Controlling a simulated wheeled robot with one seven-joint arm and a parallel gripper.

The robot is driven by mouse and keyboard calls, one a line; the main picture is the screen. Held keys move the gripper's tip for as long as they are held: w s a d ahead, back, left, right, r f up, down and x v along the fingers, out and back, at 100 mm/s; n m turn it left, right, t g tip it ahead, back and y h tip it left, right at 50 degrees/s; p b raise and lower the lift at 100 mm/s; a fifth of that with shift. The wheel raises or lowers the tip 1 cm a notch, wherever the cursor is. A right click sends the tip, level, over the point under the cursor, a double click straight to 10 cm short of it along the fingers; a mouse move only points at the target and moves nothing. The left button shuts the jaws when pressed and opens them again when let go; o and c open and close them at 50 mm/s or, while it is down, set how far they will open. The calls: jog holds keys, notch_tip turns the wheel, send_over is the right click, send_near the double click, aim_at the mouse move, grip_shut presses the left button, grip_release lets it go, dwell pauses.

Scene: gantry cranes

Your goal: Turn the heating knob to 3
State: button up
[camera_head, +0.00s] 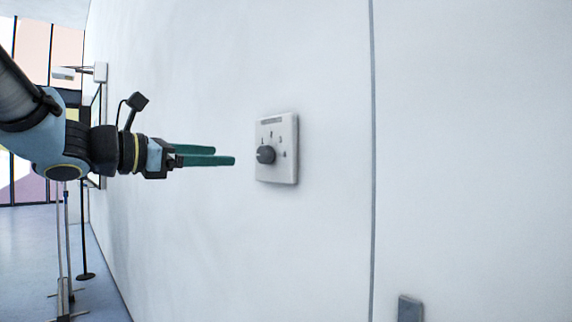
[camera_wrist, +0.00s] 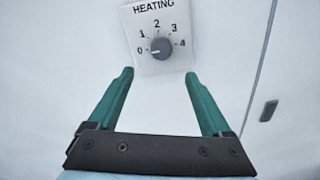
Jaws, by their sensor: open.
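The heating knob (camera_head: 265,155) is a dark round dial on a white wall panel (camera_head: 288,172). In the wrist view the knob (camera_wrist: 160,47) sits under the word HEATING, with the marks 0, 1, 2, 3 and 4 around it on the panel (camera_wrist: 175,66). A light pointer mark on the knob seems to face left, toward 0. My gripper (camera_head: 226,158) has green fingers and is open and empty, a short way to the left of the knob in the head view. In the wrist view the fingertips (camera_wrist: 160,73) lie below the knob, one on each side, apart from it.
The white wall (camera_head: 200,75) is flat and clear around the panel. A vertical seam (camera_head: 373,150) runs to the right of it. A small grey box (camera_head: 410,308) is on the wall at lower right. Thin stands (camera_head: 68,240) are on the floor at left.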

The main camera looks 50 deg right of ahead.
aim_at(261, 154)
jog(key=d+p, duration=0.1)
jog(key=d, duration=0.2)
jog(key=d+p, duration=0.1)
jog(key=d, duration=0.2)
jog(key=s+d+p, duration=0.1)
jog(key=d, duration=0.3)
jog(key=shift+r, duration=0.35)
jog(key=shift+d+f, duration=0.1)
jog(key=shift+d, duration=0.5)
jog(key=shift+c, duration=0.2)
grip_shut()
jog(key=shift+f+b, duration=0.15)
jog(key=shift+b, duration=0.2)
